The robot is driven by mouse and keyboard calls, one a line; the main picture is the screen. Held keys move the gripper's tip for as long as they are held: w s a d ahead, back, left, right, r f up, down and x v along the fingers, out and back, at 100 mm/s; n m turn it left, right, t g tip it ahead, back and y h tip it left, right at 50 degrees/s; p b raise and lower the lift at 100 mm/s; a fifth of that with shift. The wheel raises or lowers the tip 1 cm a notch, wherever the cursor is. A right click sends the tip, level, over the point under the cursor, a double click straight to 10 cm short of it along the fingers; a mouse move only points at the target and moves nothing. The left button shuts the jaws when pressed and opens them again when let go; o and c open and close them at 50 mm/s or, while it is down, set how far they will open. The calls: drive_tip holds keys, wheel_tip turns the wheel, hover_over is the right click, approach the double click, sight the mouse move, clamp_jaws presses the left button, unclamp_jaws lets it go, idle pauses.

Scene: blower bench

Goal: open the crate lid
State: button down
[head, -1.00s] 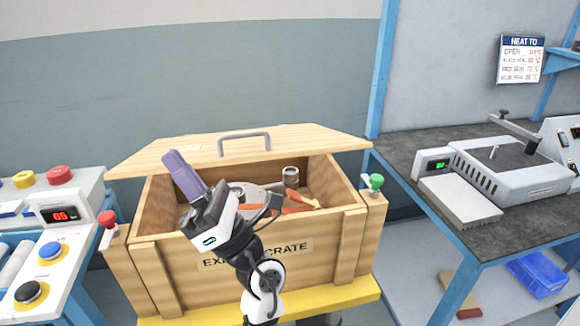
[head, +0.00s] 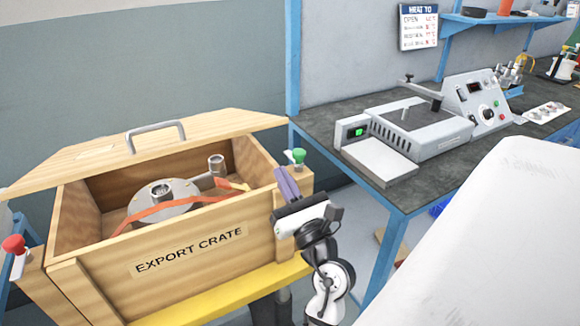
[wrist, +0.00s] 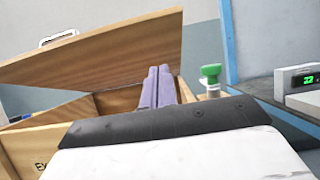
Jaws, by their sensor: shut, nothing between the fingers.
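The export crate (head: 85,265) is a wooden box on a yellow stand at the left of the head view. Its wooden lid (head: 95,163), with a grey handle (head: 155,136), is raised and tilted over the back of the box, so the inside shows. My gripper (head: 284,182) is at the crate's front right corner, its purple fingers together and empty, pointing up. In the wrist view the fingers (wrist: 158,86) stand in front of the raised lid (wrist: 105,60). The picture does not show whether they touch the crate.
A green-knobbed clamp (head: 298,156) is at the crate's right corner, close to my fingers; a red-knobbed one (head: 14,244) is at the left. Inside lie a round metal part (head: 165,198) and an orange strap. A bench (head: 330,117) with a grey machine (head: 415,128) stands right.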

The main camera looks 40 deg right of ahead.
drive_tip(key=w+d+r+p, duration=0.1)
drive_tip(key=w+r+p, duration=0.2)
drive_tip(key=w+r, duration=0.2)
drive_tip(key=shift+w+d+r, duration=0.15)
drive_tip(key=shift+d+r, duration=0.1)
drive_tip(key=shift+r, duration=0.2)
drive_tip(key=shift+r, duration=0.1)
